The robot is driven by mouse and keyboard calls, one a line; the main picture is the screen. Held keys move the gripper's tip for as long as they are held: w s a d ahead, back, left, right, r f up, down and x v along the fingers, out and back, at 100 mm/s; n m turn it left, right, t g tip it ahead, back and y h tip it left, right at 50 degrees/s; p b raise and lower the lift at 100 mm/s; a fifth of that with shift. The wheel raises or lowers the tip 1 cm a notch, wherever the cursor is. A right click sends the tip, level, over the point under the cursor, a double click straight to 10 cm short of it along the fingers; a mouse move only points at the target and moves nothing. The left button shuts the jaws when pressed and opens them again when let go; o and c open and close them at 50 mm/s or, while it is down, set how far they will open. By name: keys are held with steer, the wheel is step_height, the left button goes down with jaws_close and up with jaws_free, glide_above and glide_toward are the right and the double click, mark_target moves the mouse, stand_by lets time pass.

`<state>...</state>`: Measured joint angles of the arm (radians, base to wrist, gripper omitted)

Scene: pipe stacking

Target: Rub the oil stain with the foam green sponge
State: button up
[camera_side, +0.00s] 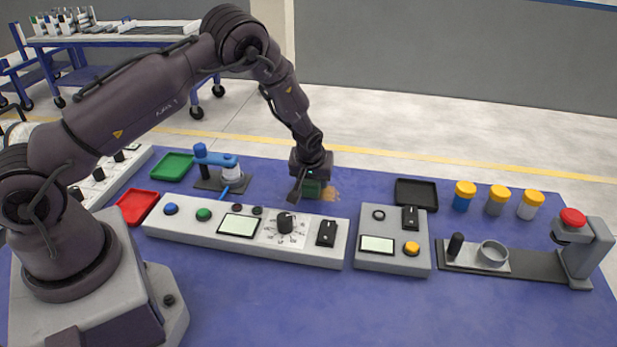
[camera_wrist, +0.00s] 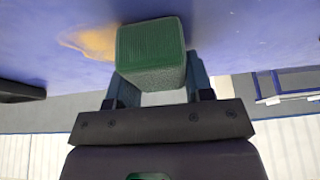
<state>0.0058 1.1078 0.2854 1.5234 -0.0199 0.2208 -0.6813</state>
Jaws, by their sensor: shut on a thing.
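My gripper (camera_wrist: 156,100) is shut on the green sponge (camera_wrist: 151,45), a block with a green face and a greyer side, seen large in the wrist view. In the side view the sponge (camera_side: 312,189) shows small and dark green under my gripper, partly hidden by it. The oil stain (camera_wrist: 92,41) is an orange-tan smear on the blue table, just left of the sponge in the wrist view. In the side view the stain (camera_side: 331,194) lies just right of the sponge. The sponge is low over the table; I cannot tell whether it touches.
A long grey control panel (camera_side: 180,226) and a smaller one (camera_side: 392,262) stand in front of the stain. A black tray (camera_side: 416,194) lies to the right, with several yellow-lidded jars (camera_side: 497,199) beyond. Open table lies between stain and black tray.

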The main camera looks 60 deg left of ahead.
mark_target(344, 189)
steer(key=shift+w+d, duration=2.75)
steer(key=shift+d, duration=0.1)
steer(key=shift+s, duration=0.25)
steer(key=shift+s+a, duration=3.25)
steer(key=shift+a, duration=0.05)
steer(key=shift+w+d, duration=3.35)
step_height(344, 189, up, 2)
steer(key=shift+w+r, duration=0.1)
steer(key=shift+r, duration=3)
